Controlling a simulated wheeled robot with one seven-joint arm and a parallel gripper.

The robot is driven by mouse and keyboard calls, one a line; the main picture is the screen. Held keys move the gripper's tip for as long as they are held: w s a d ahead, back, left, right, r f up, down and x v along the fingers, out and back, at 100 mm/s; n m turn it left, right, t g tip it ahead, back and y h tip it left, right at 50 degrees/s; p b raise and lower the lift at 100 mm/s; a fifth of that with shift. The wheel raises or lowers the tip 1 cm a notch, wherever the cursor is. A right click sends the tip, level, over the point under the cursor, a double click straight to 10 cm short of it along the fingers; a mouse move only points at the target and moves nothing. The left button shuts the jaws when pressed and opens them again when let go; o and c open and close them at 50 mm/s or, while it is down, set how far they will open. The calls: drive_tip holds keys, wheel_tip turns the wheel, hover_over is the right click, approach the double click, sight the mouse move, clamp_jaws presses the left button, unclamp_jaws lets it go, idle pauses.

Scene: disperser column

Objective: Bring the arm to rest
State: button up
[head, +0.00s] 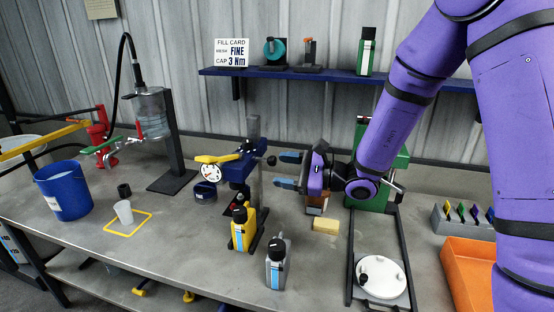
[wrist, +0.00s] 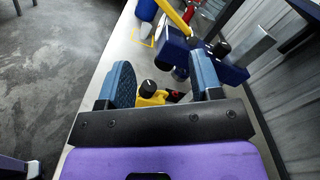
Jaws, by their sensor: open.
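My arm is purple with black bands and reaches in from the right in the head view. My gripper (head: 283,170) is open and empty, with its two blue fingers pointing left above the bench. It hangs to the right of the blue device with the yellow lever (head: 237,168). In the wrist view my gripper (wrist: 162,82) shows both blue fingers apart. The yellow bottle (wrist: 152,93) appears between them, lower down, and nothing is held. In the head view the yellow bottle (head: 243,229) stands in front of the blue device.
A grey bottle (head: 278,265) stands near the bench front. A yellow sponge-like block (head: 326,225) lies below my gripper. A green machine (head: 377,165) stands behind my arm, with a white disc (head: 381,277) in front. A blue shelf (head: 340,78) runs above. An orange tray (head: 470,270) lies right.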

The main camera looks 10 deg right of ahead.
drive_tip(key=s+d+r+n+g+h, duration=0.25)
drive_tip(key=s+r+n+g, duration=0.2)
drive_tip(key=s, duration=0.35)
drive_tip(key=s+d+r+n+g+h, duration=0.1)
drive_tip(key=s+r+n+g+h, duration=0.2)
drive_tip(key=s+r+n, duration=0.4)
drive_tip(key=s+d+r+n+t+h, duration=0.1)
drive_tip(key=s+d+n+t+h, duration=0.1)
drive_tip(key=s+d+h, duration=0.3)
drive_tip(key=s+d+r+n+t+h, duration=0.2)
drive_tip(key=s+d+t+h, duration=0.2)
drive_tip(key=d, duration=0.9)
drive_tip(key=s+h, duration=0.2)
drive_tip(key=s, duration=0.2)
drive_tip(key=shift+s+r, duration=0.15)
drive_tip(key=shift+r, duration=0.1)
